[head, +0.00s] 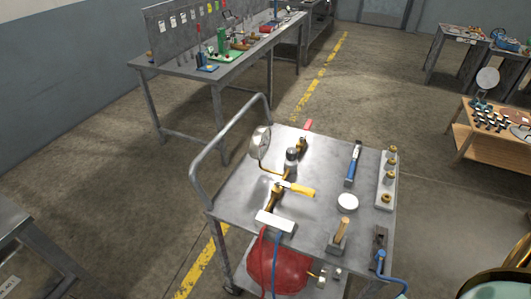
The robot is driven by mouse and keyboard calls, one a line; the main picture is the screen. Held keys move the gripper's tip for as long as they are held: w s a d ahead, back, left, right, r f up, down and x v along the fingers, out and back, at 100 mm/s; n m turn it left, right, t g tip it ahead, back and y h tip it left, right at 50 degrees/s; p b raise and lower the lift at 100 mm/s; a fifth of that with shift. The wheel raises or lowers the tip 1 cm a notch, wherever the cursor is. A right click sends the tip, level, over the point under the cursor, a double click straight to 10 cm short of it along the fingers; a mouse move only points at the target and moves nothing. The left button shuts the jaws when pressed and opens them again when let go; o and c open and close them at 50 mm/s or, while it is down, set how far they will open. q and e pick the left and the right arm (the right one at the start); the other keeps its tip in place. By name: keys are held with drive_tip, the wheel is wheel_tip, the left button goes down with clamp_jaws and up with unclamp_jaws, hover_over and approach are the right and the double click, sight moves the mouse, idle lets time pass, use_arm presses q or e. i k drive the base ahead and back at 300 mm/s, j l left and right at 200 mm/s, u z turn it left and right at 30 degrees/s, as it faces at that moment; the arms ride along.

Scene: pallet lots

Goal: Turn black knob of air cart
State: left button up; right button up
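The air cart (235,185) stands in the middle of the head view, a grey metal cart with a push handle at its left end. A dark, knob-like cap (291,154) sits on a short grey body on its top, just right of a round gauge (261,142). It looks like the black knob, but it is small and its turn position cannot be read. Brass pipework with a yellow lever (301,190) lies in front of it. Neither of my grippers is in view.
The cart top also holds a blue-handled tool (353,164), a white round puck (347,201), a block with brass fittings (387,181) and a blue-hosed tool (380,246). A red tank (278,268) sits below. A workbench (217,76) stands behind; floor around the cart is open.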

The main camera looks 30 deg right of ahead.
sight(291, 152)
drive_tip(key=k+l, duration=0.3)
drive_tip(key=k+l+z, duration=0.1)
drive_tip(key=k+l, duration=0.25)
drive_tip(key=l, duration=0.15)
drive_tip(key=k+l, duration=0.3)
drive_tip(key=l, duration=0.15)
